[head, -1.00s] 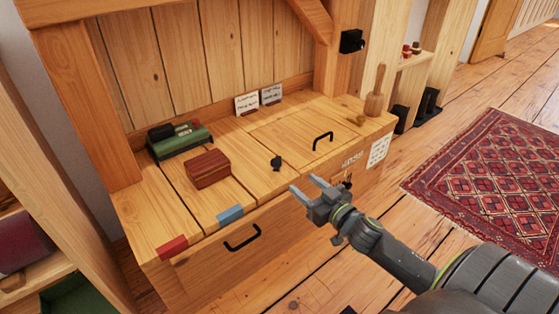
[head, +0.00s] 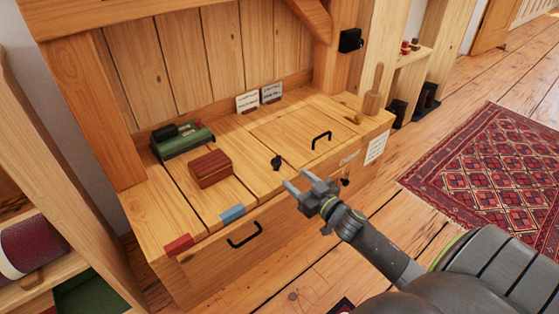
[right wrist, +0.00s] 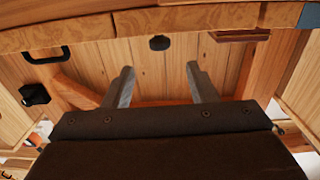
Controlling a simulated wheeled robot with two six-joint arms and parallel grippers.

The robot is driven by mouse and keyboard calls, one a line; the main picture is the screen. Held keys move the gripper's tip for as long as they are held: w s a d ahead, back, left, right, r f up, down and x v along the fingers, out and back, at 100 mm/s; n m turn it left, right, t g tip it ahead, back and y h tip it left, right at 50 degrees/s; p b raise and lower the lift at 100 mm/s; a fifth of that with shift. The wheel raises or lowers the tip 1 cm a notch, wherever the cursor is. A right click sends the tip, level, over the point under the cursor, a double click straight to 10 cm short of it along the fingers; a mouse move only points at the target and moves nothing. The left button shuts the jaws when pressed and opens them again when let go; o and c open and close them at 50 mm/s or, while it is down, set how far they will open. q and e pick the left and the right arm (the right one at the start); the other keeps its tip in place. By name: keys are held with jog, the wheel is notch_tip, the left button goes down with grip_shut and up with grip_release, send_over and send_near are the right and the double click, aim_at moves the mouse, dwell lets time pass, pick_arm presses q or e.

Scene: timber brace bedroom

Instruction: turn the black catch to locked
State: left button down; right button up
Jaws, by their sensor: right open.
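The black catch (head: 277,162) is a small dark knob on the wooden bench top, left of the black lid handle. It also shows in the right wrist view (right wrist: 159,42), beyond and between my fingertips. My right gripper (head: 296,179) is open and empty, just in front of and right of the catch in the head view, apart from it. Its two fingers also show in the right wrist view (right wrist: 160,68). The catch is too small to tell which way it points. My left gripper is not in view.
A red-brown box (head: 211,169) and a green case (head: 183,139) sit left of the catch. A black handle (head: 321,140) rises to its right. Red (head: 178,245) and blue (head: 232,212) tabs mark the front edge. Two cards (head: 259,97) stand at the back.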

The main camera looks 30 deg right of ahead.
aim_at(279, 165)
jog(key=w, duration=0.2)
jog(key=w+p, duration=0.1)
jog(key=w, duration=0.4)
jog(key=shift+w+a+p, duration=0.25)
jog(key=shift+w+p, duration=0.05)
jog(key=shift+p, duration=0.1)
jog(key=shift+w, duration=0.6)
jog(key=shift+c, duration=0.2)
jog(key=c, duration=0.9)
